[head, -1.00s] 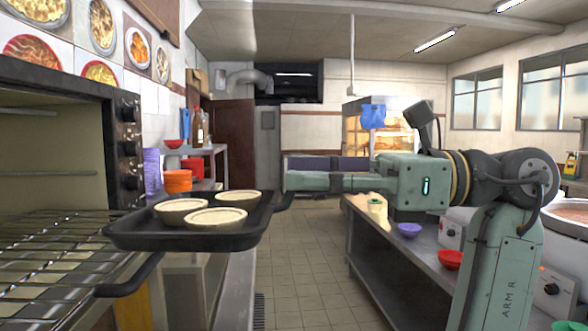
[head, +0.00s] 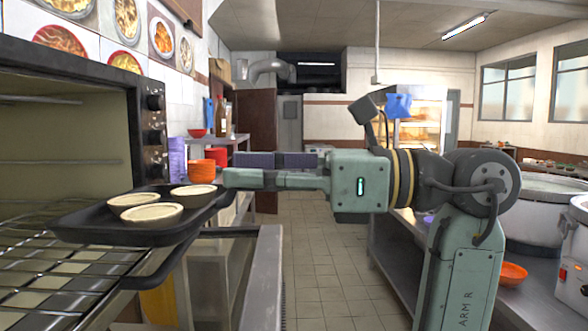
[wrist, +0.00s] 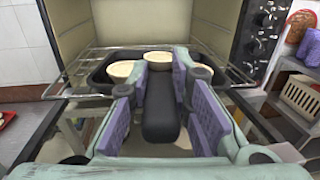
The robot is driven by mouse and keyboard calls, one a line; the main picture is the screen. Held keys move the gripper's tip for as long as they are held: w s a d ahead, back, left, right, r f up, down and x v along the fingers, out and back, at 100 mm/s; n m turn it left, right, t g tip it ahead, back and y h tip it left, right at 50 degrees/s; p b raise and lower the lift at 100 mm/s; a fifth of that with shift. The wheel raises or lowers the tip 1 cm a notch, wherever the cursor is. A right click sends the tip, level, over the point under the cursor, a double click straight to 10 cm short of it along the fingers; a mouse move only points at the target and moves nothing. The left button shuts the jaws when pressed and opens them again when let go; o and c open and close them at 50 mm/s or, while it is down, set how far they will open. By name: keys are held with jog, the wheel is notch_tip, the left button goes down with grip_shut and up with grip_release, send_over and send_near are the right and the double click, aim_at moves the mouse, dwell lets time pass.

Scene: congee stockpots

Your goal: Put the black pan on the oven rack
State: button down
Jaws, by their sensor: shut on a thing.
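The black pan (head: 98,229) holds three pale bowls and looks level in the head view. It is above the front part of the wire oven rack (head: 40,285); I cannot tell if it touches the wires. My gripper (head: 230,178) comes in from the right and is shut on the pan's handle. In the wrist view, the purple finger pads of my gripper (wrist: 161,100) flank the black handle (wrist: 161,115), and the pan (wrist: 98,75) extends forward over the rack (wrist: 75,62). The pan's far edge is partly hidden by bowls and fingers.
The open oven (head: 75,130) stands at the left, its knobbed panel (head: 153,130) close beside the pan. Orange bowls (head: 201,171) and purple cups (head: 177,158) stand behind it. A counter with pots (head: 545,200) lies at the right. The aisle floor (head: 322,260) is clear.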

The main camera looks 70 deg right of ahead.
aim_at(207, 215)
jog(key=x, duration=0.5)
jog(key=a+f+x, duration=0.1)
jog(key=x, duration=0.5)
jog(key=a+x, duration=0.1)
jog(key=x, duration=0.5)
jog(key=shift+s+a+f, duration=0.2)
jog(key=shift+f, duration=0.1)
jog(key=shift+f+b, duration=0.65)
jog(key=shift+f, duration=0.5)
jog(key=c, duration=1.4)
grip_release()
jog(key=v, duration=1.2)
